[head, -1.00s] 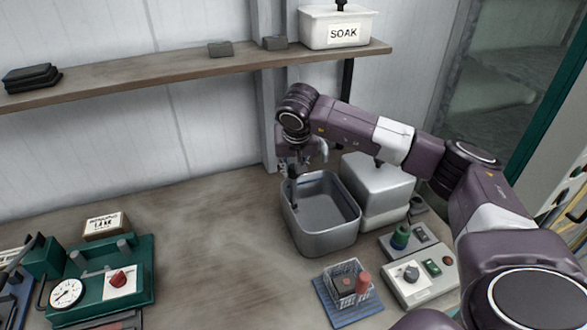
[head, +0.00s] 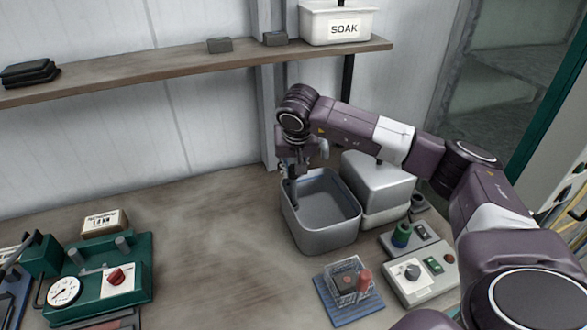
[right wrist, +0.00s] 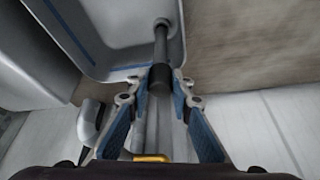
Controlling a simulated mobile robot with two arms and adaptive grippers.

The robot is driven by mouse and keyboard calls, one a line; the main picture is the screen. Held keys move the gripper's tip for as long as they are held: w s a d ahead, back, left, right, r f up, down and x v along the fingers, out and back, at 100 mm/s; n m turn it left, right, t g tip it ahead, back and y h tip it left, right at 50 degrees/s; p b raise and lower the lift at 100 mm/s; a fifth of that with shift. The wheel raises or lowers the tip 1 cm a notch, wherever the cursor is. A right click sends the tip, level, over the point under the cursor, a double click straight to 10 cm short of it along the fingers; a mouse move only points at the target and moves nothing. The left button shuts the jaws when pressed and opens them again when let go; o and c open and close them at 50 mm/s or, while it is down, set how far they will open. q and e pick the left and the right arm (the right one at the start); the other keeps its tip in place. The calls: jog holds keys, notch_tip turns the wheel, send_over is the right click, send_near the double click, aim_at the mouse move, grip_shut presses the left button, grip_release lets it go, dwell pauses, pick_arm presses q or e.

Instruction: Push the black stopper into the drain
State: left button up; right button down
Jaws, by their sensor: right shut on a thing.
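The grey metal basin (head: 335,238) stands on the bench. My right gripper (head: 290,180) is over its far left corner, pointing down. In the right wrist view its blue-padded fingers (right wrist: 160,92) are closed around a black cylindrical piece (right wrist: 160,76), which appears to be the black stopper. A dark rod extends from this piece to a rounded end (right wrist: 162,23) inside the basin (right wrist: 115,25). In the head view a dark upright piece (head: 293,195) shows below the gripper at the basin's corner. The drain opening is not clearly visible. My left gripper is out of view.
A light grey box (head: 378,185) stands close right of the basin. A wire basket (head: 349,280) on a blue mat and a control panel (head: 418,278) are in front. A green gauge unit (head: 128,290) is at the left. The bench middle is clear.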

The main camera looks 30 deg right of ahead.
jog(key=shift+f+b, duration=0.65)
jog(key=shift+f, duration=0.2)
jog(key=c, duration=1.6)
grip_release()
jog(key=shift+r, duration=0.1)
jog(key=v, duration=1.2)
